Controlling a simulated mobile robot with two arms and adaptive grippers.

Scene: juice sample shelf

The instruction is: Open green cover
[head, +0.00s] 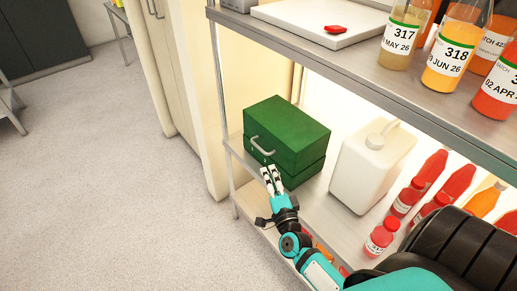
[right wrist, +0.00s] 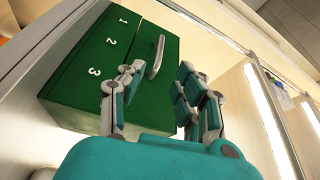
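The green box (head: 285,138) with its green cover (head: 287,118) sits on the lower shelf, the cover down on the base. A silver bar handle (head: 262,147) is on the cover's front face; it also shows in the right wrist view (right wrist: 158,58). My right gripper (head: 269,172) is just in front of the box, a little below the handle. In the right wrist view its two fingers (right wrist: 160,76) are spread, with the handle ahead between the tips and nothing held. Contact with the handle cannot be told. My left gripper is not in view.
A white jug (head: 370,165) stands right of the box, with several red and orange bottles (head: 382,236) beyond it. The upper shelf (head: 365,75) overhangs and holds labelled juice bottles (head: 455,45) and a white board (head: 318,22). The floor to the left is clear.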

